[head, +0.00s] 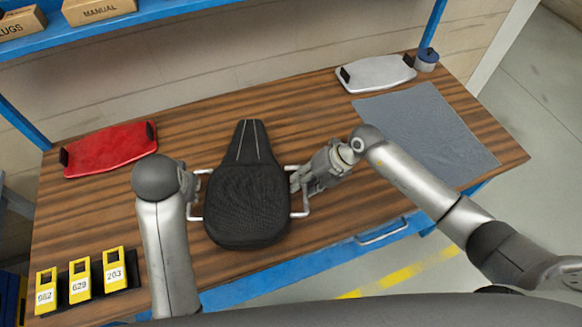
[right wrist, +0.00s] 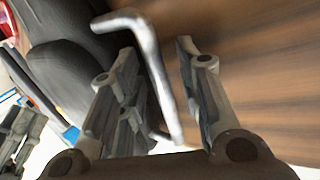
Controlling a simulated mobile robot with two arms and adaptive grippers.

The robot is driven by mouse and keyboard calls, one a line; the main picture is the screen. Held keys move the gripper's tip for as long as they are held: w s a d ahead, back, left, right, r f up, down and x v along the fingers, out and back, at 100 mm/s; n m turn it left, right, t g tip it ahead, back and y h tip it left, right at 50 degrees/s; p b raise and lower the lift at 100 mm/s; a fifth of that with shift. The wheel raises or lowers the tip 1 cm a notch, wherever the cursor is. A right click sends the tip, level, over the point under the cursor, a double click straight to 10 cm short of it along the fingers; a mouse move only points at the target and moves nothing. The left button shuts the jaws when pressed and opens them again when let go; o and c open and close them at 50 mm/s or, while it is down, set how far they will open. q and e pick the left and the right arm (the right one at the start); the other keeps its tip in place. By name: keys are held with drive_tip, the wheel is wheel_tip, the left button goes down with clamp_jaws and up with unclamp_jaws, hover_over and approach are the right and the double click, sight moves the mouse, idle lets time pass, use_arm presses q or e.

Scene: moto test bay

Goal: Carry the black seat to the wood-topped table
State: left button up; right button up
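The black seat (head: 247,200) lies flat on the wood-topped table (head: 190,130), its narrow end toward the wall. A pale metal handle sticks out on each side of it: the left handle (head: 196,217) and the right handle (head: 306,200). My left gripper (head: 195,186) is at the left handle, mostly hidden by its own wrist, so its fingers are unclear. My right gripper (head: 297,180) is at the right handle. In the right wrist view, the handle bar (right wrist: 148,45) passes between the fingers of my right gripper (right wrist: 158,75), which stand apart with a visible gap.
A red panel (head: 110,150) lies at the back left and a silver panel (head: 376,73) at the back right, near a blue-grey round container (head: 427,60). A grey mat (head: 425,130) covers the right side. Yellow numbered tags (head: 80,280) stand front left. A blue shelf (head: 150,12) overhangs the back.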

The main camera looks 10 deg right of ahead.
drive_tip(key=shift+d+r, duration=0.1)
drive_tip(key=shift+r, duration=0.1)
use_arm(q)
drive_tip(key=shift+s+r, duration=0.2)
drive_tip(key=shift+r, duration=0.2)
use_arm(e)
drive_tip(key=w+v, duration=0.1)
drive_tip(key=v, duration=1)
drive_tip(key=shift+s+d+r, duration=0.15)
drive_tip(key=shift+s+r, duration=0.05)
drive_tip(key=shift+s, duration=0.3)
use_arm(q)
drive_tip(key=shift+s+f, duration=0.1)
